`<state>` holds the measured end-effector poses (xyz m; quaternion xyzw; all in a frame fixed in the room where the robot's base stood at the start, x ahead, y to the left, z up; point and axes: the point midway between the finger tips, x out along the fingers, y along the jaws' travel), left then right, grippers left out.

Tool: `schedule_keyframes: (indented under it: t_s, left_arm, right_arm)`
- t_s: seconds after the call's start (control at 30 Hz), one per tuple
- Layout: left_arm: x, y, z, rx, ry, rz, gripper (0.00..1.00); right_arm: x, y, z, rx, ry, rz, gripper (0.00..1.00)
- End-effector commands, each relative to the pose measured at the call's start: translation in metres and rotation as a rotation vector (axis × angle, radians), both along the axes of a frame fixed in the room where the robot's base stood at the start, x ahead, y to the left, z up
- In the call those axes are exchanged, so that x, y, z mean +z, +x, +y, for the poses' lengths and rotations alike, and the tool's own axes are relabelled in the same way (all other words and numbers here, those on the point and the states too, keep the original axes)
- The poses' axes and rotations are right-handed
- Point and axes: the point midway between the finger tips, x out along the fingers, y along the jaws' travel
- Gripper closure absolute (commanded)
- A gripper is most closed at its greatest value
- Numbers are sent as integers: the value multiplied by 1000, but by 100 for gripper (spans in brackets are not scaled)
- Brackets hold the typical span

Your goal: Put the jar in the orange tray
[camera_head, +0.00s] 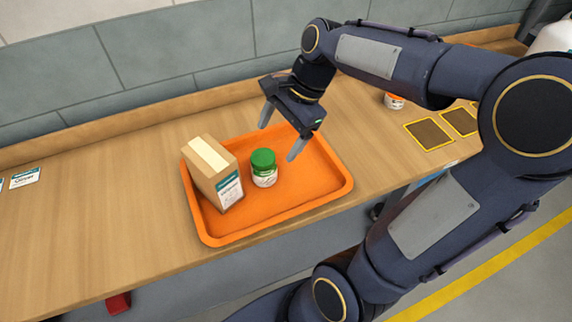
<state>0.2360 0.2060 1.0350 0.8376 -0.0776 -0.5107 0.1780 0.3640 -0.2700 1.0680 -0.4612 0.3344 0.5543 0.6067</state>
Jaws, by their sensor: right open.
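A jar with a green lid and a white label (264,169) stands upright in the orange tray (325,187), near the tray's middle. A cardboard box (207,172) stands in the same tray, just left of the jar. My right gripper (280,138) is above the back part of the tray, behind and above the jar. Its two fingers are spread apart with nothing between them, and it looks apart from the jar. My left gripper does not show.
The wooden counter (100,215) is clear left of the tray, except for labels (25,177) at the far left. An orange-and-white container (394,101) stands at the back right, partly behind my right arm. Yellow-edged dark squares (428,134) lie on the counter's right. A tiled wall (150,50) bounds the back.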

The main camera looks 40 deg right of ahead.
Motion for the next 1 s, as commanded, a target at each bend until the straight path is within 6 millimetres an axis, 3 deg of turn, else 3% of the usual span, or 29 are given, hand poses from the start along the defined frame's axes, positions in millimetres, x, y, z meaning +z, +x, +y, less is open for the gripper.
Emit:
schedule_keyframes:
  t_s: [0.03, 0.2, 0.4, 0.57, 1.0]
  left_arm:
    - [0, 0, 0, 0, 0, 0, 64]
    - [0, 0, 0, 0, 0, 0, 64]
    - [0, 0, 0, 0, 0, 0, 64]
    - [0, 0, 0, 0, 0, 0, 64]
    - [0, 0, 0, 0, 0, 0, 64]
  right_arm:
    - [4, -20, 9, 125, -29, -97, 21]
    - [-4, -80, 38, 633, -205, -438, 21]
    - [-26, -120, 59, 1044, -407, -681, 21]
    - [-33, -128, 64, 1151, -465, -735, 21]
    - [-33, -128, 64, 1151, -464, -734, 21]
